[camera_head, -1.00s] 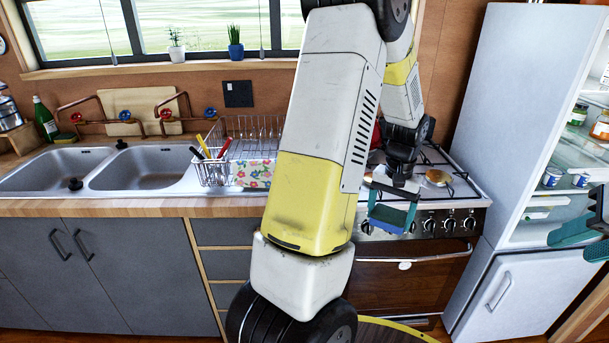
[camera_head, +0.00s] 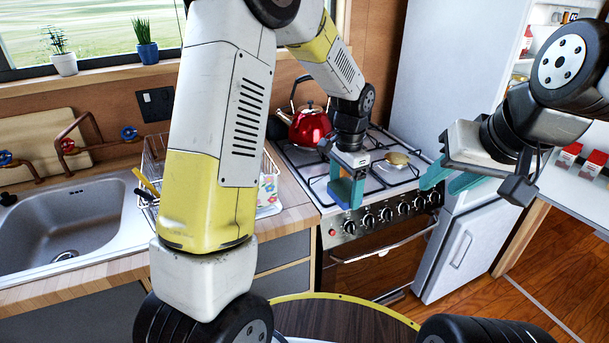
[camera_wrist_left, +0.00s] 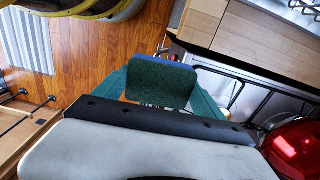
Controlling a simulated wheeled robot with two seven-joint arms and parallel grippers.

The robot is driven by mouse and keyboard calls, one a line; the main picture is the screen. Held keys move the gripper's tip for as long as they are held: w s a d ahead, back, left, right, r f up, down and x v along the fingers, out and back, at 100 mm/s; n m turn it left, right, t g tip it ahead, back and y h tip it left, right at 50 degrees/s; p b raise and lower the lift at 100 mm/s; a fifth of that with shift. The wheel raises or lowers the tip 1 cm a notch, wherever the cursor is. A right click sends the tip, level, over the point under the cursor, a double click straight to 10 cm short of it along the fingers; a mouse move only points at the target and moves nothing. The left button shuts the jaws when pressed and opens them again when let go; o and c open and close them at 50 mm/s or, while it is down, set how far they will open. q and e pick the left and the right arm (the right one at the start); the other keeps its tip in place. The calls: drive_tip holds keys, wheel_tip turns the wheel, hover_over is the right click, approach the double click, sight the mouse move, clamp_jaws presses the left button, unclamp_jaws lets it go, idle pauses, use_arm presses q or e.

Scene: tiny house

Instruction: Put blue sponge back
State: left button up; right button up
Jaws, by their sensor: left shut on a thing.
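The blue sponge (camera_head: 342,190) is in my left gripper (camera_head: 347,186), in front of the stove's knobs and above the floor. In the left wrist view the sponge (camera_wrist_left: 160,84) shows a dark green face with a blue edge, squeezed between the teal fingers. My left arm crosses the middle of the head view and hides part of the dish rack and counter. My right gripper (camera_head: 453,179) is at the right, in front of the fridge, with its teal fingers apart and nothing between them.
A red kettle (camera_head: 311,127) and a bread-like item (camera_head: 397,159) sit on the stove (camera_head: 300,160). The sink (camera_head: 75,225) is at the left, beside the wire dish rack (camera_head: 155,163). The white fridge (camera_head: 430,90) stands right of the stove. A round dark table (camera_head: 345,322) is at the bottom.

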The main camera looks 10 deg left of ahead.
use_arm(q)
drive_tip(key=shift+w+a, duration=0.1)
drive_tip(key=shift+w, duration=0.25)
hover_over(293, 197)
drive_tip(key=shift+s+f, duration=0.1)
drive_tip(key=shift+f, duration=2.3)
use_arm(e)
drive_tip(key=shift+w, duration=0.25)
use_arm(q)
drive_tip(key=shift+f, duration=0.1)
drive_tip(key=o, duration=1.1)
drive_tip(key=shift+o, duration=0.2)
